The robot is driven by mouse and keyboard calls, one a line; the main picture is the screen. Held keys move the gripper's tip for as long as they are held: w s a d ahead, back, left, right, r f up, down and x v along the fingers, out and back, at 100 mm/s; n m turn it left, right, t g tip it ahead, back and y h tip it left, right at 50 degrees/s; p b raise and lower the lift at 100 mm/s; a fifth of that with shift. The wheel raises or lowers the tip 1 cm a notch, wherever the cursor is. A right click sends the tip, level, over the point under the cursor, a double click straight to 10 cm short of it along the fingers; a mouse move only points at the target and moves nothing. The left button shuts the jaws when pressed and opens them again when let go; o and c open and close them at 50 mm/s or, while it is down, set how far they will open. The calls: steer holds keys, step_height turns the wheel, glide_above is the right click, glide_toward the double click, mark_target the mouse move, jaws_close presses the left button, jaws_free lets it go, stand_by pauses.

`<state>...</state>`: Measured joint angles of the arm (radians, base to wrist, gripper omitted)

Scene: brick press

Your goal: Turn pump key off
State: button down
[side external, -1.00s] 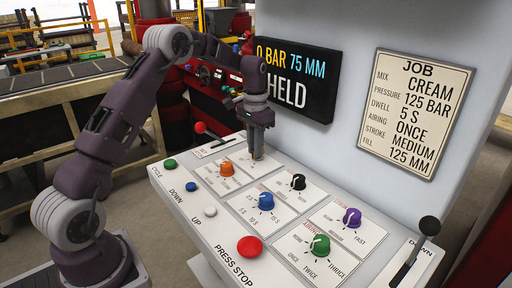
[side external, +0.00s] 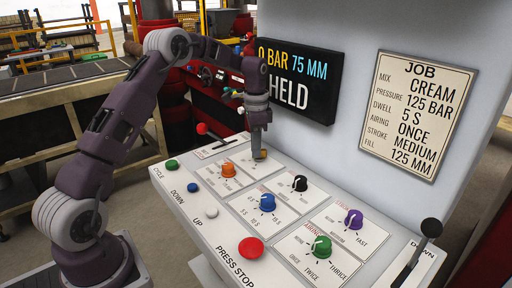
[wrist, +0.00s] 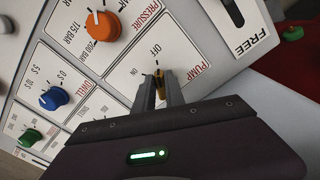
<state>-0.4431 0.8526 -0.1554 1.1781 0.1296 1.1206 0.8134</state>
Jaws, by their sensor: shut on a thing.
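The pump key (wrist: 160,74) is a small yellow-brass piece on the white PUMP plate (wrist: 135,94), which bears OFF and ON marks. My gripper (wrist: 161,81) points down onto it, its two fingers closed around the key. In the side external view my gripper (side external: 260,155) stands over the PUMP plate at the back of the panel, with a bit of the key (side external: 263,154) showing at the fingertips. The fingers cover much of the key, so I cannot tell exactly which mark it points to.
The orange pressure knob (side external: 228,169) and black knob (side external: 299,183) flank the plate. A red-tipped lever (side external: 202,129) is left. The display (side external: 295,80) reads HELD, 0 BAR.

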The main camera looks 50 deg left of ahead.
stand_by(0.4)
steer(key=c, duration=1.4)
jaws_free()
step_height(320, 180, up, 7)
steer(key=shift+r, duration=0.1)
steer(key=s+d+r+n+t, duration=0.2)
steer(key=s+d+r, duration=0.9)
steer(key=s+r, duration=0.1)
steer(key=s+d+f+n+t, duration=0.1)
steer(key=s+d+n, duration=0.1)
steer(key=s, duration=0.8)
steer(key=s+d+f+n+t, duration=0.2)
steer(key=s+d, duration=0.3)
steer(key=s, duration=0.6)
steer(key=shift+s+d+f+t, duration=0.15)
steer(key=shift+s+f+t, duration=0.05)
steer(key=shift+f+t, duration=0.1)
